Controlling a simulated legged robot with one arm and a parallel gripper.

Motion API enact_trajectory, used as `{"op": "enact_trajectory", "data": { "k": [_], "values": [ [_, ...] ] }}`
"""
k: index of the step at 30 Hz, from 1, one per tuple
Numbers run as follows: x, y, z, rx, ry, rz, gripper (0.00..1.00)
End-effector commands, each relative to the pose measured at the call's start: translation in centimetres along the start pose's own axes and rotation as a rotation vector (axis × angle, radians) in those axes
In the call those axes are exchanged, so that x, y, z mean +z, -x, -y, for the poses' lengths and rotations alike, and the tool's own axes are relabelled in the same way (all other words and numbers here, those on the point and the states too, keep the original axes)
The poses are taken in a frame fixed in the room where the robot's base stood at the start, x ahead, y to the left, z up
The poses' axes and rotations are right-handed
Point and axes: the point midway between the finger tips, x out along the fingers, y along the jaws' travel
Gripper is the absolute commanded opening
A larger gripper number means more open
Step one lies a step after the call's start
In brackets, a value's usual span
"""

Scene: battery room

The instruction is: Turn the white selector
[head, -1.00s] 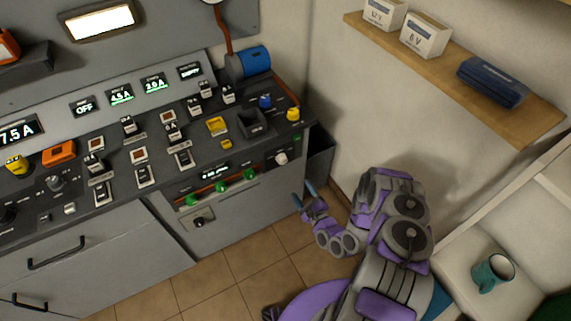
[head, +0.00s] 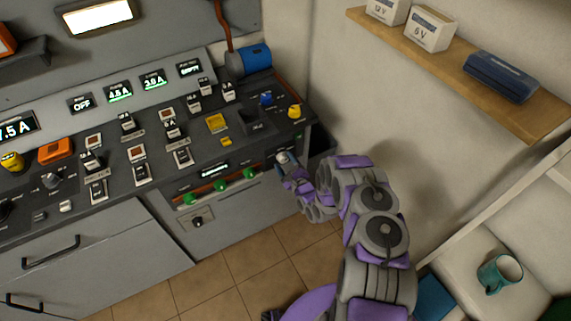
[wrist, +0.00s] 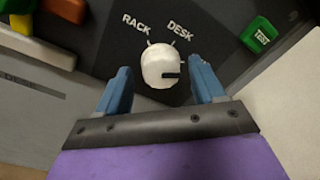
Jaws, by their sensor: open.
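The white selector (wrist: 160,66) is a round white knob with a dark pointer mark, on a dark panel below the labels RACK and DESK in the wrist view. The dark mark points to the right in that view, away from both labels. My gripper (wrist: 161,85) is open, with one blue finger on each side of the knob and visible gaps to it.
Green knobs on an orange strip (head: 222,186) sit left of my gripper. A green TEST button (wrist: 260,35) is at the upper right in the wrist view. The wall and shelf (head: 450,70) are to the right.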

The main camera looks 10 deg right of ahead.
Motion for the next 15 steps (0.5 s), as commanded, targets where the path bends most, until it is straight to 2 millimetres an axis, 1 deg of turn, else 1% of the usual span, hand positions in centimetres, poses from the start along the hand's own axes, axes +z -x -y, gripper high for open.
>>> {"op": "enact_trajectory", "data": {
  "k": [8, 15],
  "values": [
    [0.04, -0.15, 0.04, -0.001, 0.0, 0.001, 0.69],
    [0.03, -0.14, 0.05, -0.001, 0.0, 0.001, 0.46]
  ]
}}
